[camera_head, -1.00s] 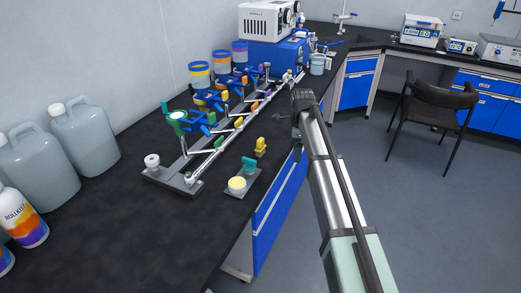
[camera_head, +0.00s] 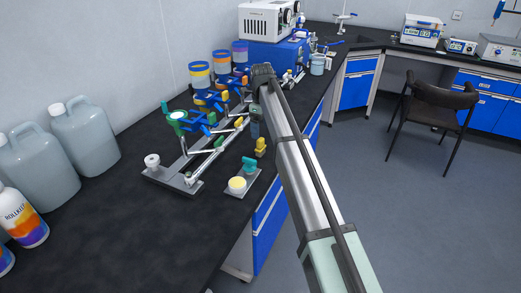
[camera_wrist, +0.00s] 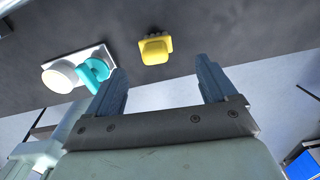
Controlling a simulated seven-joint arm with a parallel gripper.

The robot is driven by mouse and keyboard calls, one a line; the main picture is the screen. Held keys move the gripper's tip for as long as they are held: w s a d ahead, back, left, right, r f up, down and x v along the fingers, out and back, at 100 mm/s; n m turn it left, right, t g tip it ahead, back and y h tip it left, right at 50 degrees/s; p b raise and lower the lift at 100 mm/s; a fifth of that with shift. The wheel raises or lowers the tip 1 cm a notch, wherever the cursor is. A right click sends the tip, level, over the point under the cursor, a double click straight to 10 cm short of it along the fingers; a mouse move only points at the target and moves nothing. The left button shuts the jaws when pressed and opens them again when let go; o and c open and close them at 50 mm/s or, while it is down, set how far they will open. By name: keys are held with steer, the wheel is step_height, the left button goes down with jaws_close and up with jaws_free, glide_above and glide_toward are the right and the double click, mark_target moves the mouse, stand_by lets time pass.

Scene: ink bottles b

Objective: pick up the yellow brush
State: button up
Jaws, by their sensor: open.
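The yellow brush (camera_head: 261,146) stands on the black bench top near its front edge, beside a small grey plate. In the wrist view the yellow brush (camera_wrist: 155,49) lies beyond my fingertips, a little left of the middle between them. My gripper (camera_wrist: 162,75) is open and empty, with its two blue-grey fingers apart and not touching the brush.
The plate (camera_head: 249,186) with a pale yellow round piece (camera_head: 237,184) and a teal piece (camera_head: 249,164) is close to the brush. A metal rack with coloured clamps (camera_head: 205,150) stands to the left. Jugs (camera_head: 84,140) are far left. Bare bench (camera_head: 130,220) lies in front.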

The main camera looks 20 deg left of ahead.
mark_target(261, 139)
step_height(261, 139, down, 2)
steer(key=shift+f, duration=0.25)
steer(key=shift+s+f, duration=0.2)
steer(key=shift+f, duration=1.1)
steer(key=shift+s+f, duration=0.15)
steer(key=shift+f, duration=1.1)
steer(key=c, duration=1.2)
steer(key=shift+r, duration=0.15)
step_height(261, 139, up, 10)
steer(key=shift+f, duration=0.1)
